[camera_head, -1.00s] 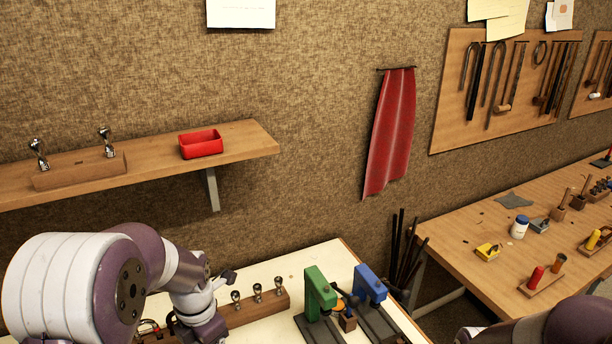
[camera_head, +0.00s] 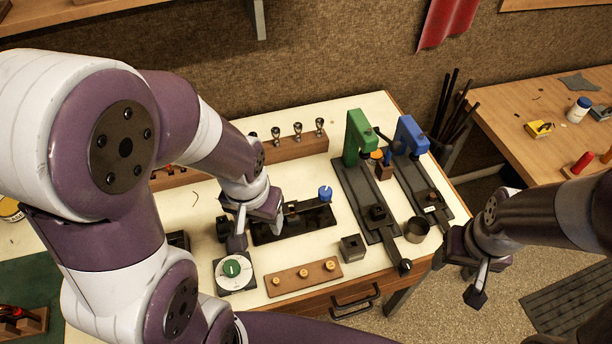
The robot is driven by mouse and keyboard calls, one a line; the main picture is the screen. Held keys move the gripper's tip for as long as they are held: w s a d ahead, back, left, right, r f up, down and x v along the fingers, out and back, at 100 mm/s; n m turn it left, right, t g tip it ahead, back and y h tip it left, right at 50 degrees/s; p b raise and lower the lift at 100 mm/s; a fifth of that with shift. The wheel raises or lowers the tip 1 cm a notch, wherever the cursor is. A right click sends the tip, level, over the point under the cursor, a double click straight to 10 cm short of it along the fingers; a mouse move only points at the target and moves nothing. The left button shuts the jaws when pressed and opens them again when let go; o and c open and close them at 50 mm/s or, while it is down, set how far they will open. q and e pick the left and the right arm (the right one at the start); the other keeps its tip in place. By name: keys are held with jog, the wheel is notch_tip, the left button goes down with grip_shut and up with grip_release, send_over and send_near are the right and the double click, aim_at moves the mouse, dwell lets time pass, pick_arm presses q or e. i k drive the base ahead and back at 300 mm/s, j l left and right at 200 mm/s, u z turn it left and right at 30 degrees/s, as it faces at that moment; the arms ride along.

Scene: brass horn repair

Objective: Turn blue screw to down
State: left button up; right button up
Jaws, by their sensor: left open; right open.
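The blue screw (camera_head: 325,193) is a small round blue knob at the right end of a black fixture (camera_head: 285,228) on the cream worktop. Its turn direction is too small to read. My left gripper (camera_head: 254,224) is open over the left part of that fixture, left of the blue screw and apart from it. Its wrist hides part of the fixture. My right gripper (camera_head: 474,282) is open and empty, hanging over the floor beyond the table's right edge.
A green press (camera_head: 357,138) and a blue press (camera_head: 409,135) stand to the right. A green round dial (camera_head: 232,268) and a wooden strip with brass knobs (camera_head: 304,278) lie in front. A wooden block with metal pieces (camera_head: 290,148) stands behind.

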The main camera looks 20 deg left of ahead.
aim_at(324, 193)
jog(key=i+l+u, duration=0.1)
jog(key=l+u, duration=0.95)
jog(key=l, duration=0.2)
